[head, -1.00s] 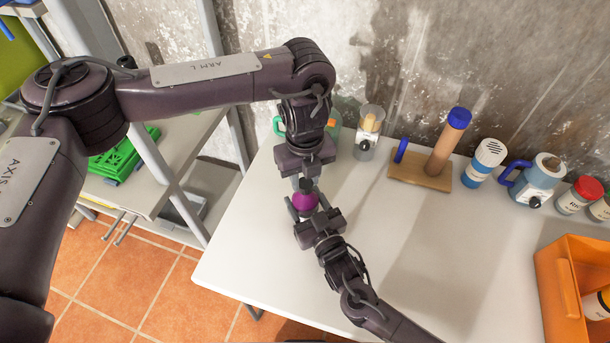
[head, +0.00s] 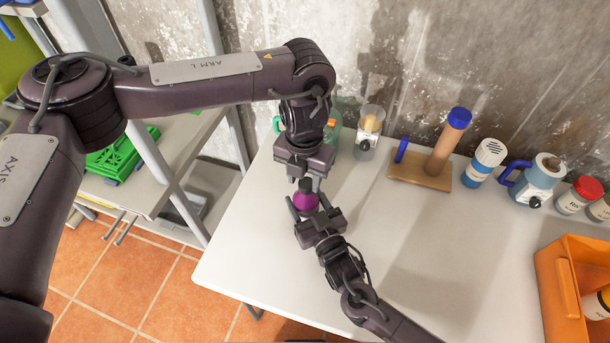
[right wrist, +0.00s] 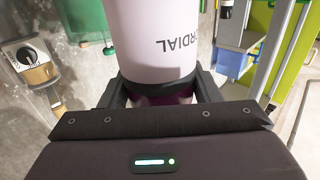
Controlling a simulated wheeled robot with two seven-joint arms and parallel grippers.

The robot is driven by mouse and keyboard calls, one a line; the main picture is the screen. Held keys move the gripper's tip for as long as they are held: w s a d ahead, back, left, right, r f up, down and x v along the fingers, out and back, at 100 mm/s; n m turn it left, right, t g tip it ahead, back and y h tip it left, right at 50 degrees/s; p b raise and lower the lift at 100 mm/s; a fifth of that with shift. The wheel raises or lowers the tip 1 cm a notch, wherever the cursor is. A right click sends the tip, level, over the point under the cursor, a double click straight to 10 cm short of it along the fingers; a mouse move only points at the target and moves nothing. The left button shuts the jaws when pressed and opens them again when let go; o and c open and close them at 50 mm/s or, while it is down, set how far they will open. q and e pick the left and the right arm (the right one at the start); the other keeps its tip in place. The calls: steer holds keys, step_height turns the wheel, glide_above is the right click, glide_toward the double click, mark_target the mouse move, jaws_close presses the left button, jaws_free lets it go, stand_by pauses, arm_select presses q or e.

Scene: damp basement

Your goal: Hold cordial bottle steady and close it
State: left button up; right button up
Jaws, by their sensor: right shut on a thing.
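The cordial bottle shows in the head view as a purple shoulder (head: 306,202) seen from above, at the left part of the white table. In the right wrist view its white label (right wrist: 155,42) with the word CORDIAL upside down fills the top middle. My right gripper (head: 304,210) is shut on the bottle, one finger on each side. My left gripper (head: 306,184) points down directly above the bottle. A small dark part shows at its fingertips over the purple; I cannot tell fingers from cap there. The left gripper hides most of the bottle's top.
An orange crate (head: 553,290) is at right. The table's middle is clear.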

arm_select(q)
steer(key=n, duration=0.2)
steer(key=shift+d+n, duration=0.1)
steer(key=shift+n, duration=0.3)
steer(key=n, duration=0.4)
steer(key=shift+n, duration=0.3)
steer(key=n, duration=0.6)
steer(key=c, duration=0.7)
steer(key=shift+c, duration=0.2)
